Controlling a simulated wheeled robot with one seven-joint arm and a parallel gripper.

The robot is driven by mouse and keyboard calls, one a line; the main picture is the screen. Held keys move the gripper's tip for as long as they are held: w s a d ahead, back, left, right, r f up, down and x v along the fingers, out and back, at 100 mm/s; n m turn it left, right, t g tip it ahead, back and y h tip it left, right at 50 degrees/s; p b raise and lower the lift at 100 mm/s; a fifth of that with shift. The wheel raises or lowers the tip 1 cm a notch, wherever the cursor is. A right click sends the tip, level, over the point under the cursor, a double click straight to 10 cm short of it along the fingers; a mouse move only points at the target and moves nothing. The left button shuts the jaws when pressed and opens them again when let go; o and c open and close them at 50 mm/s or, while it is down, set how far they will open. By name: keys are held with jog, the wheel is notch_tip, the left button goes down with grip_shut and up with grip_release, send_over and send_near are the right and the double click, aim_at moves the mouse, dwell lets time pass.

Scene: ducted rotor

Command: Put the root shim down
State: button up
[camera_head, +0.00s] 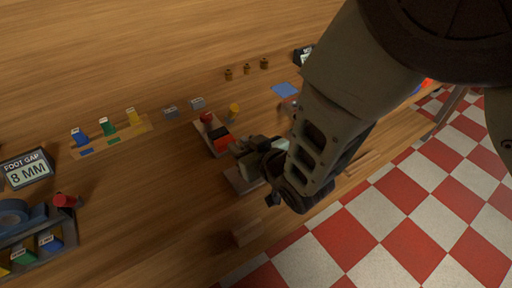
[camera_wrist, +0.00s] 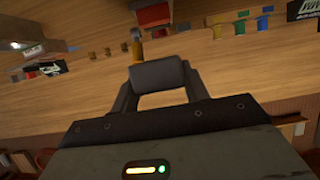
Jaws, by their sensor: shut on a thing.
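My gripper (camera_head: 262,158) is low over the wooden table, near its front edge. In the wrist view, a dark grey block (camera_wrist: 158,73) sits across the tips of my gripper (camera_wrist: 160,88), whose fingers are shut on it. It looks like the root shim, though no label shows. In the head view the arm and fingers hide most of it. Two similar grey blocks (camera_head: 171,112) (camera_head: 197,103) stand farther back on the table. I cannot tell whether the held block touches anything below.
A red and black fixture (camera_head: 216,138) and a yellow-topped post (camera_head: 234,110) stand close beyond my gripper. A wooden block (camera_head: 246,232) lies nearer the edge. Blue, green and yellow pieces (camera_head: 106,127) stand at left, near the FOOT GAP 8 MM sign (camera_head: 28,170). Centre-left table is clear.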

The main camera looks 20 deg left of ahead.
jog(key=shift+f+p, duration=1.1)
jog(key=shift+f, duration=3.45)
jog(key=shift+f, duration=0.2)
jog(key=o, duration=1)
jog(key=v, duration=1.7)
jog(key=shift+s+d+r, duration=0.1)
jog(key=shift+s+r, duration=0.05)
